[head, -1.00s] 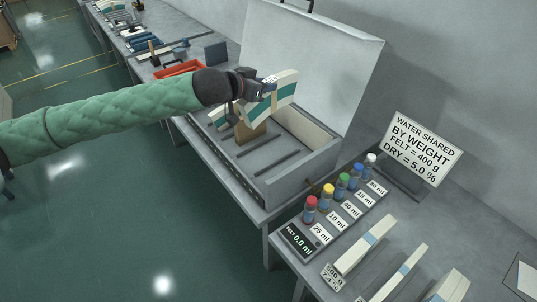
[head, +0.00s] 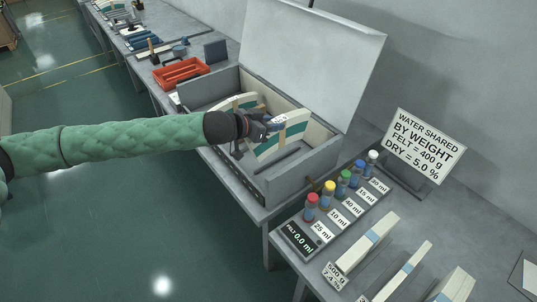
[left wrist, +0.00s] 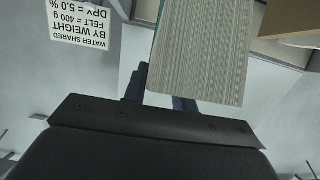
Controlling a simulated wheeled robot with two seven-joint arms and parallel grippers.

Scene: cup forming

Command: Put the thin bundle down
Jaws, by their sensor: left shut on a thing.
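My left gripper (head: 266,130) is shut on a bundle (head: 293,134) of pale layers with a green band. I take it for the thin bundle. It is tilted inside the open grey box (head: 312,178); whether it touches the floor of the box I cannot tell. In the left wrist view the held bundle (left wrist: 203,55) shows its fine layered edge above the dark gripper (left wrist: 165,88). A second green-banded bundle (head: 238,103) is in the box, partly behind my gripper. My right gripper is not in view.
The box lid (head: 312,55) stands open at the back. To the right are a rack of capped bottles (head: 328,192), a sign (head: 425,146) and several blue-banded bundles (head: 368,241). A red tray (head: 181,73) lies beyond the box. The front of the box floor is partly clear.

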